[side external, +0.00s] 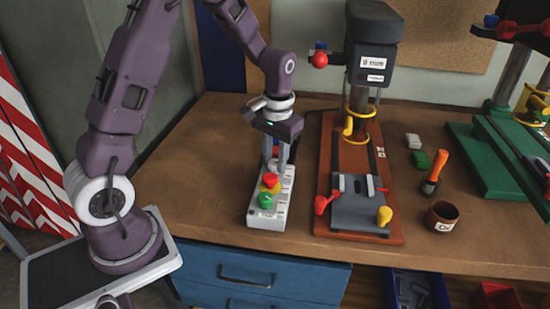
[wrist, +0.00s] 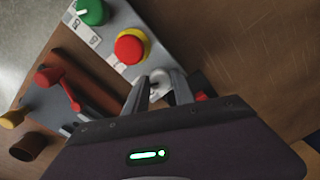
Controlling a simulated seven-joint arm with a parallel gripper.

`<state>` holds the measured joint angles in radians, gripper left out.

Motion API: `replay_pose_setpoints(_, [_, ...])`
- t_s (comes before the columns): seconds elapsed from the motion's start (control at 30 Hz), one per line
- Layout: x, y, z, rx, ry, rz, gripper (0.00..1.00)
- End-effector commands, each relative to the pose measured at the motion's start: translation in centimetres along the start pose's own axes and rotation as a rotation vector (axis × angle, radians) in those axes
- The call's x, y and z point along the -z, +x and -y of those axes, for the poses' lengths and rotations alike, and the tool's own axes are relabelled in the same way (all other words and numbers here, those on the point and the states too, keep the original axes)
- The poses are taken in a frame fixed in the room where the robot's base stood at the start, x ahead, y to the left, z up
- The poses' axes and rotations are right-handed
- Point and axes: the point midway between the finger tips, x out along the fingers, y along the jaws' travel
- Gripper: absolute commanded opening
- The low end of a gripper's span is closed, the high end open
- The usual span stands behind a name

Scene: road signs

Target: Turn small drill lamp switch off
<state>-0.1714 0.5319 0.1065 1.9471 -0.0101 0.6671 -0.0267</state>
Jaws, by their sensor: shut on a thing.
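A grey control box (side external: 282,205) stands on the bench left of the small drill (side external: 372,65). It carries a green knob (side external: 265,201) at its front and a red button (side external: 270,180) on a yellow base. In the wrist view the green knob (wrist: 92,10) and the red button (wrist: 130,49) show beyond my fingers. My gripper (side external: 277,166) points down at the far part of the box. In the wrist view my gripper (wrist: 155,92) is shut on a small pale switch knob (wrist: 160,80), partly hidden by the fingers. I cannot read its label or setting.
The small drill's orange base (side external: 325,165) with its grey vise (side external: 360,208) stands close to the right of the box. Farther right are an orange-handled tool (side external: 435,172), a brown cup (side external: 441,217) and a green machine (side external: 490,165). The bench left of the box is clear.

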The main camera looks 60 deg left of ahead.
Motion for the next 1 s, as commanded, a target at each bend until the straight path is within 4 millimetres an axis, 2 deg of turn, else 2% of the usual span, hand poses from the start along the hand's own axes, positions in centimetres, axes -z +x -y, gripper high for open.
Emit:
replay_pose_setpoints(0.03, [0.0, -0.1, 0.0, 0.001, 0.001, -0.001, 0.32])
replay_pose_setpoints(0.13, [0.0, -0.1, 0.0, 0.0, 0.001, -0.001, 0.52])
replay_pose_setpoints(0.47, [0.1, -0.3, 0.0, 0.0, 0.0, -0.002, 0.52])
replay_pose_setpoints(0.8, [0.1, -6.4, 0.0, 0.0, 0.0, -0.004, 0.52])
replay_pose_setpoints(1.0, [0.0, -7.2, 0.0, 0.0, -0.001, 0.0, 0.52])
